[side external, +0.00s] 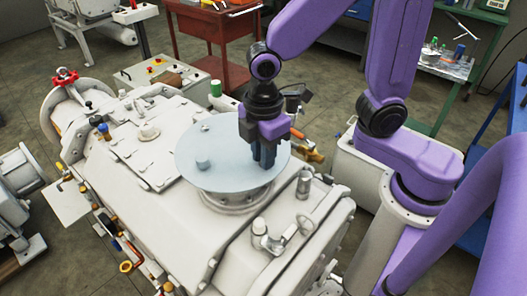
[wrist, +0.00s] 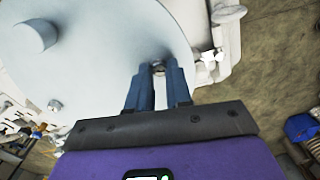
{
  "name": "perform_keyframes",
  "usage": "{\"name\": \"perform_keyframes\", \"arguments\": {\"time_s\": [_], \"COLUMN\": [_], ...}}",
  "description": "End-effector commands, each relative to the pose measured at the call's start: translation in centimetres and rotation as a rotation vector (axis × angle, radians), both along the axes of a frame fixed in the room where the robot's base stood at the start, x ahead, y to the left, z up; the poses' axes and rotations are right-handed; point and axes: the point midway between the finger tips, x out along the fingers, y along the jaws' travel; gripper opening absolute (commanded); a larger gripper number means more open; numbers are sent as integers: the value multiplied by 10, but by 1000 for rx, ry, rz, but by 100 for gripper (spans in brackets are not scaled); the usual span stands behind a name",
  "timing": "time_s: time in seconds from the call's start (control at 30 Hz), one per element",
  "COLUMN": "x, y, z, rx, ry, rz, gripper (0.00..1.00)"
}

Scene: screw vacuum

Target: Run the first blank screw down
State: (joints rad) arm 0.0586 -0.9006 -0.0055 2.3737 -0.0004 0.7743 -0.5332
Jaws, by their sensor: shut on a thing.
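The blank (side external: 222,135) is a pale grey-blue round disc lying over a bolted flange (side external: 236,199) on top of the white machine. A short round knob (side external: 203,161) stands on the disc, and it also shows in the wrist view (wrist: 37,36). My gripper (side external: 264,167) points down at the right part of the disc, apart from the knob. In the wrist view its blue fingers (wrist: 158,72) are shut on a small screw (wrist: 158,68) near the disc's edge. Only a little of the screw shows between the fingertips. I cannot tell how deep it sits.
The white machine housing (side external: 165,226) surrounds the disc. A valve fitting (side external: 268,238) and a grey cylinder (side external: 304,184) rise in front and to the right. A brass fitting (side external: 310,154) lies close right of my gripper. Open space is above the disc's left half.

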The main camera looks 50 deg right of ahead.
Motion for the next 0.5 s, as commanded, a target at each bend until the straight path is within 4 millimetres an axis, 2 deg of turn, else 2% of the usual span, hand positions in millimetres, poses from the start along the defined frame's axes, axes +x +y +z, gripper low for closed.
{"name": "perform_keyframes", "arguments": {"time_s": [0.5], "x": [0], "y": [1], "z": [1], "rx": [3], "ry": [-2], "rz": [-492], "gripper": [0]}}
